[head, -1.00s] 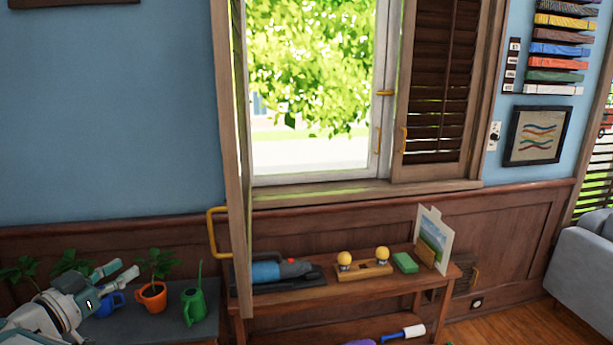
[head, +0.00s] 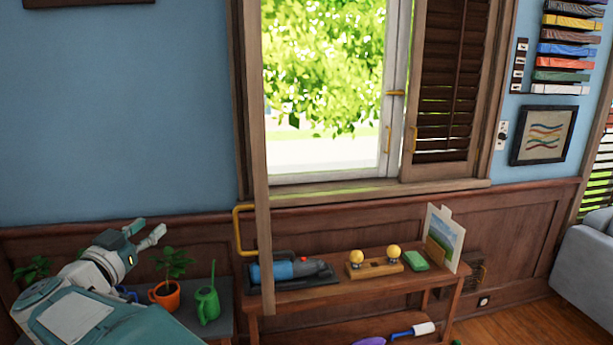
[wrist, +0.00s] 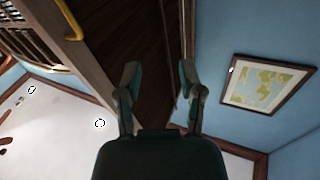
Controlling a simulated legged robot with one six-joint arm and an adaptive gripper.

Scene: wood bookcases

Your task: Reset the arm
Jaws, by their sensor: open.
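My gripper (head: 146,232) is at the lower left of the head view, at the end of my raised pale and teal arm. Its two fingers are spread apart with nothing between them. It appears above and in front of the potted plants as seen from the head. In the wrist view my gripper (wrist: 160,90) is also open and empty, with dark wood panels beyond the fingers.
A yellow-handled wooden shutter edge (head: 262,200) stands right of my gripper. A bench (head: 300,297) holds a blue tool (head: 285,270) and yellow knobs. An orange pot (head: 165,295) and green watering can (head: 207,304) stand nearby. The wall above my arm is clear.

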